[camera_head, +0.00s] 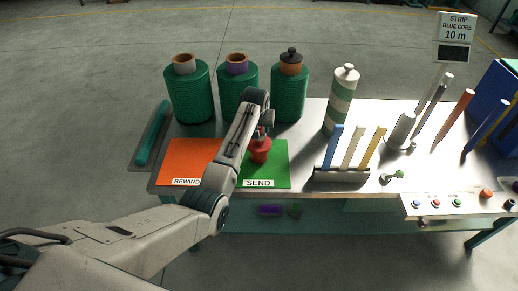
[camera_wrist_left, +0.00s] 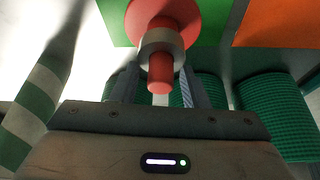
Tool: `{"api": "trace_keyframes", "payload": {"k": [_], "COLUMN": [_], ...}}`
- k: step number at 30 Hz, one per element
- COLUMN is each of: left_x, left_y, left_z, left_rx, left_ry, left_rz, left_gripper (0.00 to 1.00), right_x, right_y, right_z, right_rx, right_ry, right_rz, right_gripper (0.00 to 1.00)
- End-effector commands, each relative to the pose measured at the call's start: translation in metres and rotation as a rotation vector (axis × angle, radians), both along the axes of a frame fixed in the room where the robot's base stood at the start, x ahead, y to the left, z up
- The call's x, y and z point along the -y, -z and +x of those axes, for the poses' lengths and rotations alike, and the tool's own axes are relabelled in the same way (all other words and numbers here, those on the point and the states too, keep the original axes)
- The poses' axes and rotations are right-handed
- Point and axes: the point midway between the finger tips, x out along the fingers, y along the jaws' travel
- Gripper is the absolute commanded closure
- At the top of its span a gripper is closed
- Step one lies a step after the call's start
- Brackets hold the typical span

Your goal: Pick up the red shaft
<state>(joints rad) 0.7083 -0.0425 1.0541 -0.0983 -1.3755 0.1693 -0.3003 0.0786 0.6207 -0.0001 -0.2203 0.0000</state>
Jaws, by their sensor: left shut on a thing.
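The red shaft (camera_head: 260,152) has a wide red flange and is at the green SEND mat (camera_head: 277,178). My left gripper (camera_head: 263,132) reaches down over it from above and is shut on it. In the left wrist view the red shaft (camera_wrist_left: 161,72) sits between the two fingers of the gripper (camera_wrist_left: 160,92), with a grey ring below its flange. I cannot tell whether its lower end touches the mat. My right gripper is not in view.
The orange REWIND mat (camera_head: 185,158) lies left of the green one. Several green rolls (camera_head: 188,95) stand behind. A striped roll (camera_head: 341,100) and a rack (camera_head: 341,175) with blue, cream and yellow strips stand to the right. A sign (camera_head: 457,29) reads STRIP BLUE CORE 10 m.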

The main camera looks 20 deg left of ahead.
Motion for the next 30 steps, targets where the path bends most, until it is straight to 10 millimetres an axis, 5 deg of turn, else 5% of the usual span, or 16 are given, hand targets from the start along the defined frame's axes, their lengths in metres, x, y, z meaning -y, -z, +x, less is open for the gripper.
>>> {"api": "trace_keyframes", "payload": {"k": [11,23,30], "left_x": [0.0,0.0,-0.005], "left_y": [-0.005,-0.037,-0.038], "left_z": [0.001,0.002,-0.016], "left_rx": [0.004,0.008,0.005], "left_ry": [0.0,0.0,0.0], "left_rz": [0.001,0.0,0.001], "left_gripper": [1.0,1.0,1.0], "right_x": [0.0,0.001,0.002], "right_y": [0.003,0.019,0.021], "right_z": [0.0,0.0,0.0], "right_rx": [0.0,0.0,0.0], "right_ry": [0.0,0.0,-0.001], "right_rz": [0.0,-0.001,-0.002], "right_gripper": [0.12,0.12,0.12]}}
